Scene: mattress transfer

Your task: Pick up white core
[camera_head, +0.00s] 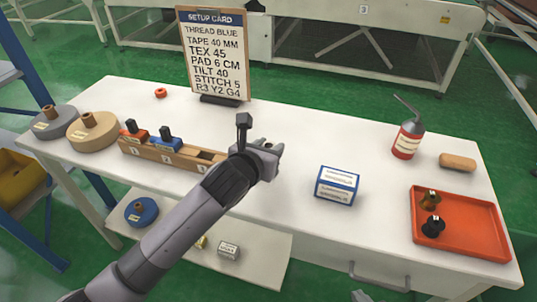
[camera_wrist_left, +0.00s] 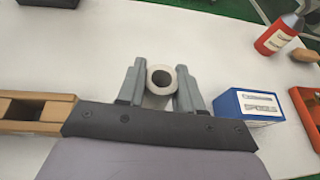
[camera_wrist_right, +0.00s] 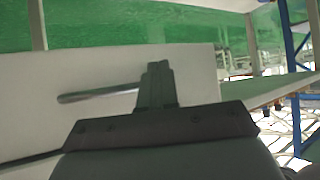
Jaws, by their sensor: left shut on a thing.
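The white core (camera_wrist_left: 156,100), a short hollow tube, sits between the two fingers of my left gripper (camera_wrist_left: 160,88) in the left wrist view, its open end facing up. The fingers are shut on it. In the head view my left gripper (camera_head: 270,147) is over the middle of the table, right of the wooden block; the core is mostly hidden there. I cannot tell whether the core touches the table. My right gripper (camera_wrist_right: 157,85) has its fingers together and empty, beside a metal handle bar in the right wrist view.
The white table (camera_head: 300,135) holds a slotted wooden block (camera_head: 165,152), a blue-and-white box (camera_head: 337,185), a red bottle (camera_head: 408,138), a red tray (camera_head: 480,225) with two spools, and a setup card (camera_head: 213,50). Large spools (camera_head: 93,130) stand at the left end.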

